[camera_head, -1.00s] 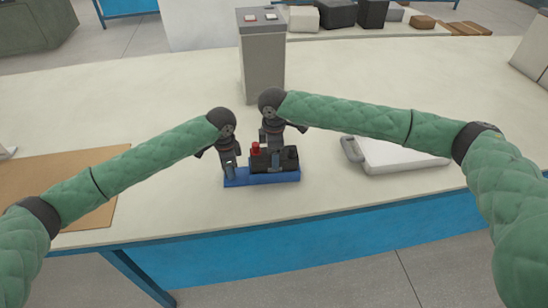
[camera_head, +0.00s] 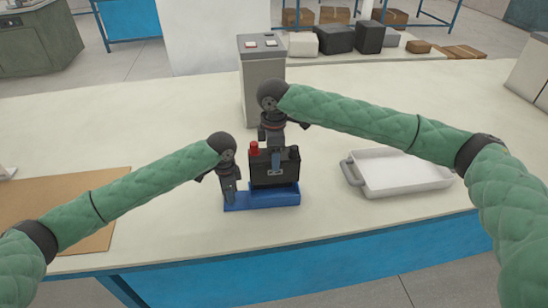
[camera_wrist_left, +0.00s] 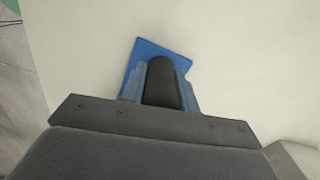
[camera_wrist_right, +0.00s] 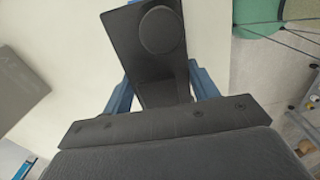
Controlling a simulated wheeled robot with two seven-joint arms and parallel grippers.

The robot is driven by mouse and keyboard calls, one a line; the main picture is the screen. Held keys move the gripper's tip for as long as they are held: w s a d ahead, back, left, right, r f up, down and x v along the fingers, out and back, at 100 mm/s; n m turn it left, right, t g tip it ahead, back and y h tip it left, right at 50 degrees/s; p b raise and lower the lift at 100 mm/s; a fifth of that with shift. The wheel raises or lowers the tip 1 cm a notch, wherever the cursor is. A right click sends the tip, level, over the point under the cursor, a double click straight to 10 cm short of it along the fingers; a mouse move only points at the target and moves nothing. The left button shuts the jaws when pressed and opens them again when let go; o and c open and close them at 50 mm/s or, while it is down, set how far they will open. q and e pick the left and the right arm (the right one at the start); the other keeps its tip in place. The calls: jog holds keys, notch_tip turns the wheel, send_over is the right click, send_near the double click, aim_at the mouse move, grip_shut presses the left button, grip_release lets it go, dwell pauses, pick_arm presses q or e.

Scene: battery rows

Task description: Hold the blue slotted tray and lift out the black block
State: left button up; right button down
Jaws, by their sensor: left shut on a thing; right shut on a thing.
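The blue slotted tray (camera_head: 262,200) sits on the pale table near its front edge. My left gripper (camera_head: 230,190) is shut on the tray's left end; the tray's blue end (camera_wrist_left: 150,50) also shows in the left wrist view. The black block (camera_head: 275,172), with a red cap and a black cap on top, is upright over the tray's right part. My right gripper (camera_head: 275,152) is shut on the block from above. The block's dark top with a round cap (camera_wrist_right: 158,35) fills the middle of the right wrist view. Whether its bottom clears the slot is hard to tell.
A white tray with a grey handle (camera_head: 400,173) lies to the right. A grey box post (camera_head: 262,80) with two buttons stands behind. A brown mat (camera_head: 60,200) lies at left. Open table lies between the block and the white tray.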

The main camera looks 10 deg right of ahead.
pick_arm(q)
jog(key=o, duration=1.2)
jog(key=shift+r, duration=0.1)
notch_tip(320, 180, up, 12)
jog(key=shift+w+f, duration=0.1)
jog(key=shift+f, duration=0.1)
